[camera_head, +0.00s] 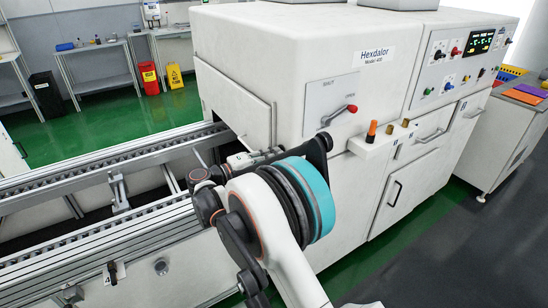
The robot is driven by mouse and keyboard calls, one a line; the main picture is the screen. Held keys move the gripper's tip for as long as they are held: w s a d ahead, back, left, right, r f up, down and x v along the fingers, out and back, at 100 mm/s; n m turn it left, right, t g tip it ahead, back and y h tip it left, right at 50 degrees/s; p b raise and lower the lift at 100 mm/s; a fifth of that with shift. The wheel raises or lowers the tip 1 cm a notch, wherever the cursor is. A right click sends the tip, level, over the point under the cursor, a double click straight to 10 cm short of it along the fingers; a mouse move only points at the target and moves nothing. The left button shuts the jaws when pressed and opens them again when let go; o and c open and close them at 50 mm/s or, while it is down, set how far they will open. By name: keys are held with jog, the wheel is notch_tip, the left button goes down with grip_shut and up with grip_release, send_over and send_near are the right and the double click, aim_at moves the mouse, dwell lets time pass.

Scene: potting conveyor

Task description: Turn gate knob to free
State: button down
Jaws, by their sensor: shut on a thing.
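I cannot make out the gate knob with certainty.
The conveyor (100,168) runs from the left into the white machine (262,55). A small ledge (377,146) with an orange knob (371,130) and brass knobs sticks out from the machine. A control panel (462,52) is at right. Dark floor is clear at lower right.

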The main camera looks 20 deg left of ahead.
jog(key=shift+f, duration=0.1)
jog(key=c, duration=1.6)
grip_release()
jog(key=shift+c, duration=0.2)
jog(key=v, duration=1.2)
jog(key=shift+a, duration=0.1)
